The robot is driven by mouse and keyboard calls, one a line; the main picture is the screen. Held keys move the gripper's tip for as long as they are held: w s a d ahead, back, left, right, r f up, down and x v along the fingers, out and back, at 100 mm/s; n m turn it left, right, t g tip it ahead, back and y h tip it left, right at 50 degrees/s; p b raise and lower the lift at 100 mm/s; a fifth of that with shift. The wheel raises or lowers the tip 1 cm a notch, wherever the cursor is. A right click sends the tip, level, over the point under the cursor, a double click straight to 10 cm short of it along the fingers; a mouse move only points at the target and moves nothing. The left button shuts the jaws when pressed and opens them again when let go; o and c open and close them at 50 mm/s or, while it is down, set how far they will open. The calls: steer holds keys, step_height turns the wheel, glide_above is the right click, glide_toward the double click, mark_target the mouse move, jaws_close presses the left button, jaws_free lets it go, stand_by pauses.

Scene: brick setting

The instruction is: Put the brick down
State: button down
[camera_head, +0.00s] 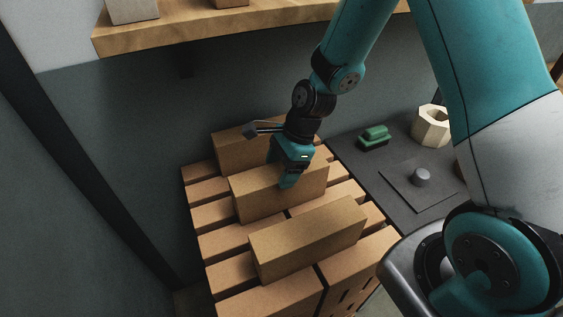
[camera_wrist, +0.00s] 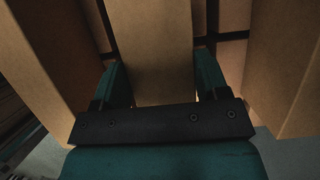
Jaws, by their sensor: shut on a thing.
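My gripper (camera_head: 286,174) points down over the stacked bricks and is shut on the middle brick (camera_head: 265,197). In the wrist view, the held brick (camera_wrist: 153,50) runs between the two fingers of my gripper (camera_wrist: 155,85), one on each side. The held brick lies lengthwise across a layer of tan bricks (camera_head: 222,240) and looks level. I cannot tell whether it touches that layer.
One loose brick (camera_head: 310,238) lies in front of the held one and another (camera_head: 235,150) behind it, roughly parallel. A dark table (camera_head: 400,165) at right bears a green object (camera_head: 374,137), a pale hexagonal ring (camera_head: 431,125) and a grey knob (camera_head: 421,177). A wooden shelf (camera_head: 200,30) hangs above.

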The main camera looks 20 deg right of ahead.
steer(key=shift+c, duration=0.7)
jaws_free()
steer(key=shift+f, duration=0.1)
steer(key=v, duration=0.7)
steer(key=shift+r, duration=0.25)
steer(key=s+a+r+n, duration=0.3)
steer(key=s+r+n, duration=0.4)
steer(key=n, duration=0.5)
steer(key=s+a+r+n, duration=0.4)
steer(key=s+r+n, duration=0.3)
steer(key=s+n, duration=0.5)
steer(key=shift+r+n, duration=0.4)
steer(key=shift+n, duration=0.2)
steer(key=shift+a, duration=0.15)
